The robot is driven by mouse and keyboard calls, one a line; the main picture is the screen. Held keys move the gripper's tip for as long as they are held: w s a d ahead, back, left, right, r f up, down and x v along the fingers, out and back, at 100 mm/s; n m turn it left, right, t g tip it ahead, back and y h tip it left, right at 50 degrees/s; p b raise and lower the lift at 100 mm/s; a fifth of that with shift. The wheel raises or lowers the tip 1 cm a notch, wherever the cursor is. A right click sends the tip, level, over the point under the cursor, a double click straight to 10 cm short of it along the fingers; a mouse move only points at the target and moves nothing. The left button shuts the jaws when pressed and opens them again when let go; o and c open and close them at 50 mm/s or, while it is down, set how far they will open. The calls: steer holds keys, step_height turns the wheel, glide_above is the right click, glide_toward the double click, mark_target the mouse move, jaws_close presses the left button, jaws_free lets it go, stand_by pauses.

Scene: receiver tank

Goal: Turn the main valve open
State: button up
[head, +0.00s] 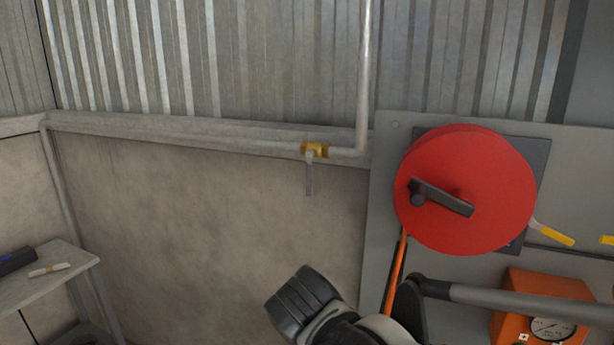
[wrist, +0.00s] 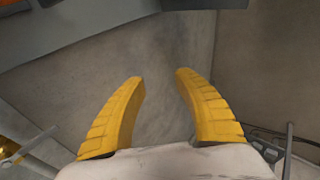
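A brass valve (head: 314,150) sits on the grey wall pipe in the middle of the head view. Its thin grey lever (head: 309,178) hangs straight down, across the pipe's run. My gripper (wrist: 160,90) shows in the wrist view as two yellow ribbed fingers, apart and with nothing between them. The yellow fingers do not show in the head view, where dark parts of my arm are low in the middle, below and apart from the valve. A yellow piece with a grey bar is at the wrist view's lower left; I cannot tell what it is.
A red hose reel (head: 480,175) with a black crank is on the grey panel at right. A yellow-handled lever (head: 555,233) is beside it, above an orange gauge box (head: 540,305). A grey bench (head: 60,275) stands at left. The wall below the valve is bare.

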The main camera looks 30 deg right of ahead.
steer(key=w+d+r+n+t+h+p, duration=0.1)
steer(key=w+d+r+n+h+p, duration=0.3)
steer(key=w+r+n, duration=0.45)
steer(key=n+t+h+p, duration=0.1)
steer(key=n+t+h, duration=0.2)
steer(key=n+h, duration=0.35)
glide_toward(309, 183)
steer(key=shift+n+y, duration=0.65)
steer(key=shift+n, duration=0.25)
steer(key=x, duration=0.3)
steer(key=b+x, duration=0.1)
steer(key=x, duration=0.3)
steer(key=r+x, duration=0.1)
steer(key=x, duration=0.2)
steer(key=shift+d, duration=0.25)
steer(key=shift+c, duration=0.4)
jaws_close()
